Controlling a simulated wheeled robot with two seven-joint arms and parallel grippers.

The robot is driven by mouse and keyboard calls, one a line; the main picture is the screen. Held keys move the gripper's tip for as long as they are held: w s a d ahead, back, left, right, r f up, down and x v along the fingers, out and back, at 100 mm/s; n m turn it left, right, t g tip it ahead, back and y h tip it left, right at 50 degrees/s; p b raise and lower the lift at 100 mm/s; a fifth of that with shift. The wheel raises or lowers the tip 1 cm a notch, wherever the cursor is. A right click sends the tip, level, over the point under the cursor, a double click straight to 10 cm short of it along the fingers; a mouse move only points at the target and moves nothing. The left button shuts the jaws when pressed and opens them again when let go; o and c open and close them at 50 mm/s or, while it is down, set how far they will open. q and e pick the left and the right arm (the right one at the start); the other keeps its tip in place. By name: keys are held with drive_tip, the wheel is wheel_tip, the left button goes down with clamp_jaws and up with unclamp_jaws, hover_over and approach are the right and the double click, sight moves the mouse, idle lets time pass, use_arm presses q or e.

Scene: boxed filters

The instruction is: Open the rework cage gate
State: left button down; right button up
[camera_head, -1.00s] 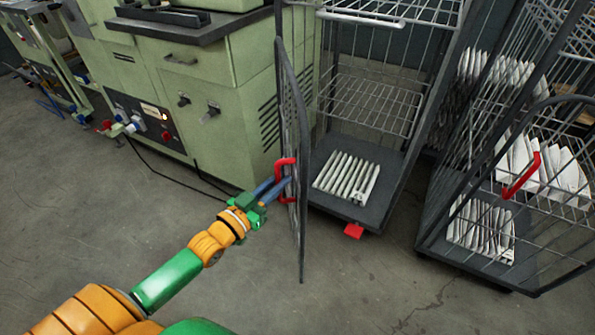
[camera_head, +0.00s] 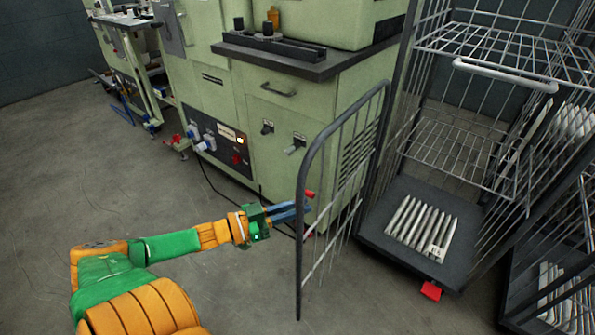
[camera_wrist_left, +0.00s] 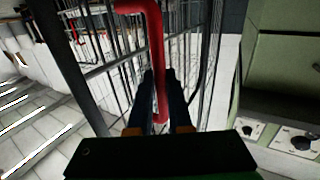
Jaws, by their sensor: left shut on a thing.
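The rework cage gate (camera_head: 301,185) is a dark grey wire-mesh panel with a rounded top. It stands swung out from the front left side of the wire cage (camera_head: 470,275), leaving the cage front open. Its red handle (camera_head: 309,194) is mostly hidden behind the gate frame in the head view. The red handle (camera_wrist_left: 154,40) shows clearly in the left wrist view. My left gripper (camera_head: 303,209) is shut on this handle, with its blue fingers on either side of the bar. My right gripper is not in view.
A green machine (camera_head: 290,125) with a dark top stands behind the gate, close to it. White pleated filters (camera_head: 420,225) lie on the cage floor. A red pedal (camera_head: 431,291) sticks out at the cage's front. Another cage stands at right. The floor at front is clear.

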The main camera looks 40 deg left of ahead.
use_arm(q)
drive_tip(key=shift+a+r, duration=0.1)
drive_tip(key=shift+a, duration=0.1)
drive_tip(key=c, duration=1.1)
unclamp_jaws()
drive_tip(key=shift+o, duration=1.3)
drive_tip(key=shift+w+d, duration=0.15)
drive_tip(key=shift+w, duration=0.05)
drive_tip(key=shift+s, duration=0.1)
drive_tip(key=p+v, duration=0.2)
drive_tip(key=v, duration=0.5)
